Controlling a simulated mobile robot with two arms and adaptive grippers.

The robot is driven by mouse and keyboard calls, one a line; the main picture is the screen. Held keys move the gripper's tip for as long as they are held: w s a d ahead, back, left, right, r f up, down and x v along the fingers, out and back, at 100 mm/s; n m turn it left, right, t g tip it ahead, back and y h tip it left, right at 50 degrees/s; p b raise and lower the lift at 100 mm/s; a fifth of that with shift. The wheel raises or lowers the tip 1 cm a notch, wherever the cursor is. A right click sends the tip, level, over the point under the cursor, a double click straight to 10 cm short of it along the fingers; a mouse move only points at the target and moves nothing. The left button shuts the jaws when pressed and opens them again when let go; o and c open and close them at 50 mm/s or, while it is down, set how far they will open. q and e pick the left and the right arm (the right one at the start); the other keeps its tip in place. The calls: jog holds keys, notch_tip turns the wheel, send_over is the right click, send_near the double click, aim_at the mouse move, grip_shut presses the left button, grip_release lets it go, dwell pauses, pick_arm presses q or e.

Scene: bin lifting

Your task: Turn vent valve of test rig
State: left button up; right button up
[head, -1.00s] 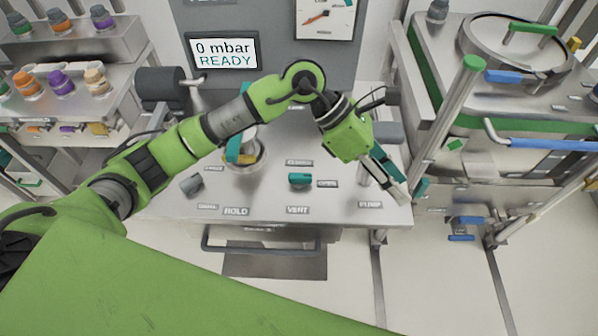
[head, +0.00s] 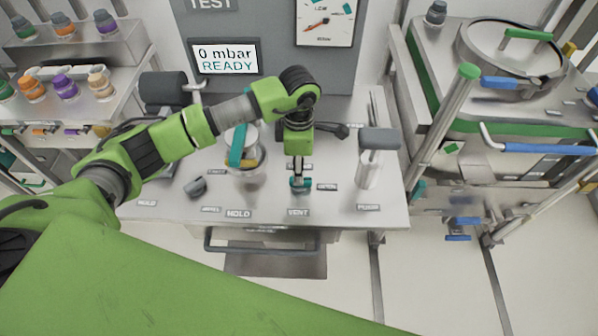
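The test rig has a steel bench top (head: 335,205) and a grey back panel. Its screen (head: 226,57) reads "0 mbar READY", and a dial gauge (head: 325,22) has its red needle at the lower left. The vent valve (head: 299,187) is a small teal knob behind the VENT label (head: 298,212). My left gripper (head: 299,177) points down at the valve, with its fingertips at the knob. The fingers partly cover the knob, and I cannot tell whether they are closed on it. My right gripper is not in view.
A jar with a teal clamp (head: 236,145) stands left of the valve, close under my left arm. A grey knob (head: 195,187) is further left. A grey-topped pump post (head: 368,170) stands to the right. A steel vessel (head: 510,50) is at far right, bottle shelves (head: 60,125) at left.

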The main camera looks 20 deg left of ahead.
pick_arm(q)
jog(key=shift+f+p, duration=0.4)
jog(key=shift+f, duration=1.75)
grip_shut()
